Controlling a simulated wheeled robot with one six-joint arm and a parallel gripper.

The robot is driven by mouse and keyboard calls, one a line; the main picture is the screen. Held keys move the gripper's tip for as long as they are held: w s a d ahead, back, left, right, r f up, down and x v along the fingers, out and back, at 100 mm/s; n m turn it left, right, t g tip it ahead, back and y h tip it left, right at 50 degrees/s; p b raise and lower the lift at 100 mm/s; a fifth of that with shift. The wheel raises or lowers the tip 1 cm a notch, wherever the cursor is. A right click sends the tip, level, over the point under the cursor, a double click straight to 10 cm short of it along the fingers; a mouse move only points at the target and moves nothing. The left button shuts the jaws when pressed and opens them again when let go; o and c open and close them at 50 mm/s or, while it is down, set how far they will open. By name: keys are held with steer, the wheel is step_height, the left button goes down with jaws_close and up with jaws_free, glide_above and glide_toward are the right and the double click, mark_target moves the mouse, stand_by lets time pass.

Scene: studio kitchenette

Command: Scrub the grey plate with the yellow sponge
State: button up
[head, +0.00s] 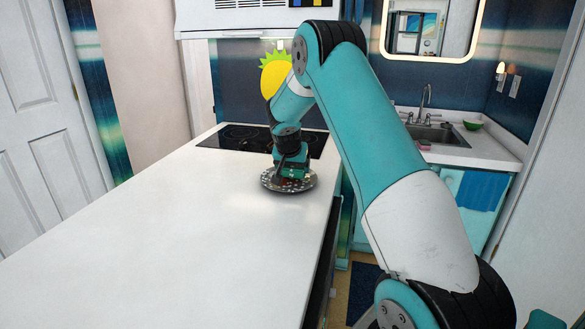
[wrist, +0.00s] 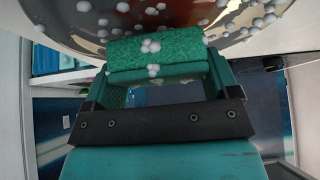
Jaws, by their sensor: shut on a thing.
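The grey plate (head: 268,185) lies on the white counter near its right edge, dotted with white foam. In the wrist view the plate (wrist: 75,30) fills the top, with a dark reddish stain and several foam blobs on it. My gripper (head: 291,160) is over the plate, pointing down. In the wrist view my gripper (wrist: 160,72) is shut on a sponge (wrist: 185,48), which looks green rather than yellow and carries a few foam blobs. The sponge is at the plate's surface and appears to touch it. It hides part of the plate. No yellow sponge shows.
A black cooktop (head: 245,138) lies just behind the plate. The white counter (head: 190,240) is bare to the left and front. A sink (head: 435,133) and a green bowl (head: 473,125) are on the far right counter. A yellow, green-topped shape (head: 273,78) shows behind my arm.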

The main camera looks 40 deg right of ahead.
steer(key=shift+r+p, duration=1.4)
steer(key=shift+r, duration=1.2)
